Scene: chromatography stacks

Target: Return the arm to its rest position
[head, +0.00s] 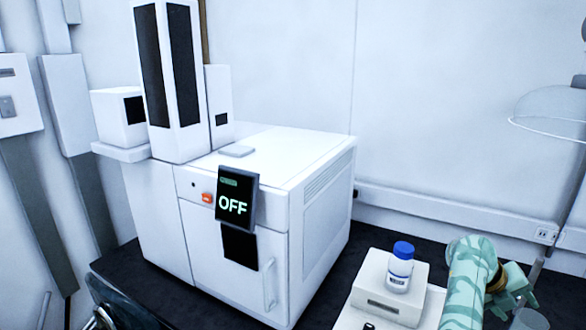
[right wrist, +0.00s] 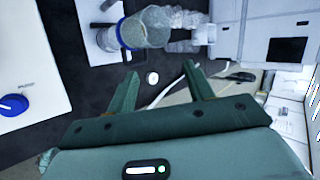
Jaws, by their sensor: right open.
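My right arm comes up from the lower right in the head view, in a teal camouflage pattern. Its gripper (head: 512,290) is at the right, beside the white block with the bottle. In the right wrist view the two green fingers of the right gripper (right wrist: 160,82) are spread apart with nothing held between them. The dark bench and a small white round thing (right wrist: 152,78) show beyond them. My left gripper is not in view.
A white chromatography instrument (head: 320,215) with a screen (head: 236,200) reading OFF stands at centre left. A blue-capped bottle (head: 400,270) stands on a white block (head: 385,300). A blue-ringed glass vessel (right wrist: 148,28) lies beyond the fingers.

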